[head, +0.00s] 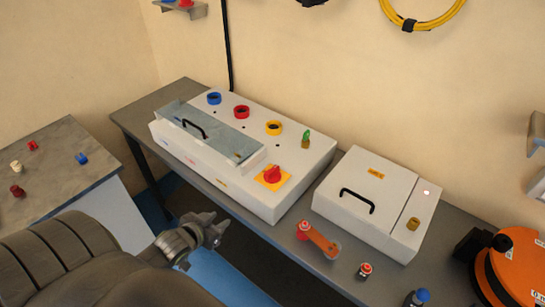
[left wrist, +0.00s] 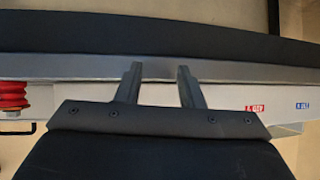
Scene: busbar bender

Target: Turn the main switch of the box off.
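A long white box (head: 247,206) stands on the grey bench. A red rotary switch (head: 272,174) on a yellow plate sits on its top near the front right corner. My left gripper (head: 213,228) is in front of the box, to the left of the switch and apart from it. In the left wrist view its two fingers (left wrist: 159,84) are apart with nothing between them. That view also shows the box's front with red and blue labels, and a red ribbed part (left wrist: 14,96) at the left edge, probably the switch. My right gripper is not in view.
A smaller white box (head: 365,205) with a black handle stands to the right. An orange-handled tool (head: 320,240) and red-topped pieces (head: 365,270) lie on the bench. An orange reel (head: 515,265) is at far right. A side table (head: 60,155) at left holds small coloured pieces.

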